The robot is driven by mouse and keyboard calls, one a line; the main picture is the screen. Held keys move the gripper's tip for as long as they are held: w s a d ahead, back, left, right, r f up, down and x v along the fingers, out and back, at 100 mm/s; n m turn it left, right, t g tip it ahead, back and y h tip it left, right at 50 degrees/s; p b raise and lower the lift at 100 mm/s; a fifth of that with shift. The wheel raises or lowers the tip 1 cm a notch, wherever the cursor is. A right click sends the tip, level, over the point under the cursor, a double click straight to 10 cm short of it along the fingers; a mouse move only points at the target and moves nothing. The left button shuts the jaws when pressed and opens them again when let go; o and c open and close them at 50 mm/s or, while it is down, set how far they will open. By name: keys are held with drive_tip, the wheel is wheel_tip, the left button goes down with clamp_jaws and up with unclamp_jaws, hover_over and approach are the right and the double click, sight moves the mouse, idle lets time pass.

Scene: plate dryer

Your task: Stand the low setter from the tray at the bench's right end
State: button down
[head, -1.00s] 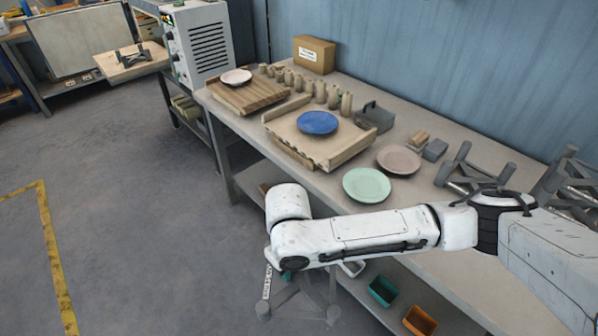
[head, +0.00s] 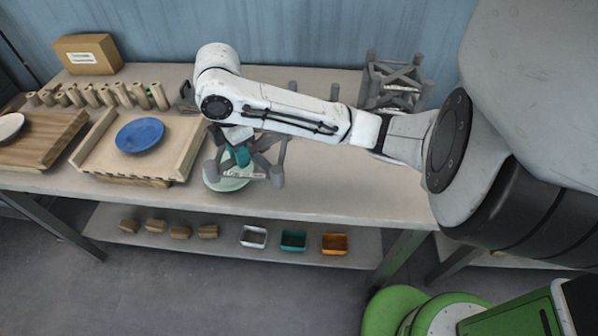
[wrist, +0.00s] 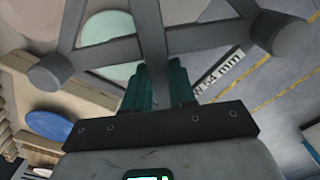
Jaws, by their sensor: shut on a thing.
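My gripper (head: 240,152) is shut on a grey setter (head: 268,168), a frame with several stubby legs. The gripper and setter show in front of the green plate (head: 222,184) in the head view; the setter's height above the bench is hard to tell. In the wrist view my teal fingers (wrist: 160,84) close on the setter's grey bars (wrist: 150,35), and a label strip ending in "mm" shows beside them.
Stacked grey setters (head: 395,82) stand at the back right of the bench. A blue plate (head: 140,135) sits on a wooden board to the left. Bins and blocks lie on the shelf below. The right front is clear.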

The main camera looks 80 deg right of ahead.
drive_tip(key=s+d+f, duration=0.4)
drive_tip(key=s+d, duration=0.1)
drive_tip(key=s, duration=0.3)
hover_over(297, 180)
drive_tip(key=f, duration=0.4)
drive_tip(key=shift+w+a+f, duration=0.2)
drive_tip(key=shift+w+a, duration=0.15)
drive_tip(key=shift+w, duration=0.05)
drive_tip(key=shift+s+d+f, duration=0.2)
drive_tip(key=shift+s+f, duration=0.15)
drive_tip(key=shift+f, duration=0.1)
drive_tip(key=shift+s+d+f+p, duration=0.15)
drive_tip(key=shift+f+p, duration=0.3)
drive_tip(key=shift+f, duration=1.35)
drive_tip(key=shift+f, duration=0.15)
drive_tip(key=c, duration=0.9)
unclamp_jaws()
drive_tip(key=shift+c, duration=0.2)
wheel_tip(297, 180, up, 12)
drive_tip(key=shift+r+b, duration=0.2)
drive_tip(key=shift+b, duration=0.1)
